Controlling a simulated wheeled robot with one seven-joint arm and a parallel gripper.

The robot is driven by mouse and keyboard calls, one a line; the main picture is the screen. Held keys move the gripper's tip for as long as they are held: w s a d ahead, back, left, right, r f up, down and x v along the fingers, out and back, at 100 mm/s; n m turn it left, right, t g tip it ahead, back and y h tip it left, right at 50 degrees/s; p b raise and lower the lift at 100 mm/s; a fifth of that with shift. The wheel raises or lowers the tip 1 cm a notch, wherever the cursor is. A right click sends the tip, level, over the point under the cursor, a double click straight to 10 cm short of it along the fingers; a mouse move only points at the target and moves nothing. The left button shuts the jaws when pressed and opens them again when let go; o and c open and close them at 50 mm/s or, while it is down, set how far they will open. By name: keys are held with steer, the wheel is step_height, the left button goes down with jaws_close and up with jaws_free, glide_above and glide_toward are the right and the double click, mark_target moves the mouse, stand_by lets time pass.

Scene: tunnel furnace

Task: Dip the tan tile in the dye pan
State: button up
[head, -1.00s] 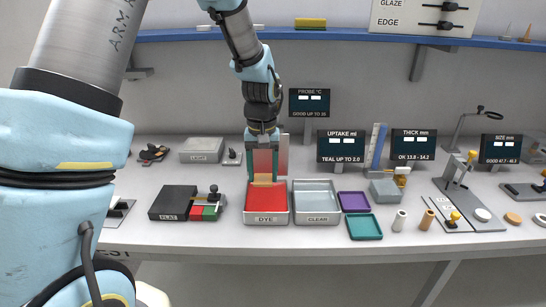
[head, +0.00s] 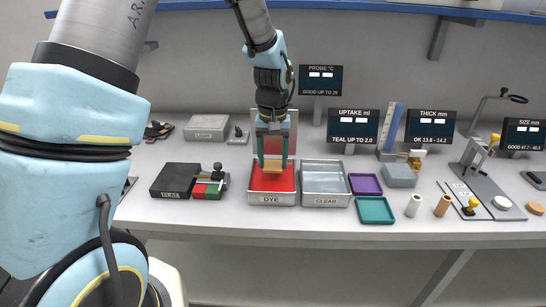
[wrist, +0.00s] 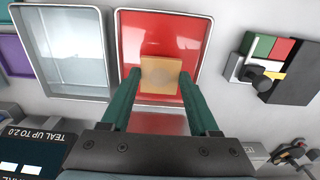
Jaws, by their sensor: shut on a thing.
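My gripper (head: 272,162) is shut on the tan tile (head: 272,168), its green fingers on either side of it. The tile also shows between the fingertips in the wrist view (wrist: 161,75). The dye pan (head: 271,199) is a grey metal pan with red inside, labelled DYE. The gripper points down over the rear part of the pan, and the tile appears against the red in both views. I cannot tell whether the tile touches the dye. The pan's rim also shows in the wrist view (wrist: 118,40).
The CLEAR pan (head: 326,201) stands just right of the dye pan. A purple tray (head: 365,184) and a teal tray (head: 375,210) lie further right. A black box (head: 175,180) and a red-green device (head: 208,188) stand left. The UPTAKE display (head: 352,126) stands behind.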

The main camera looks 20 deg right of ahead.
mark_target(273, 166)
steer(key=shift+f+b, duration=1.55)
steer(key=shift+f, duration=1.2)
steer(key=shift+r, duration=0.1)
steer(key=shift+r+p, duration=3.85)
steer(key=shift+r, duration=1.15)
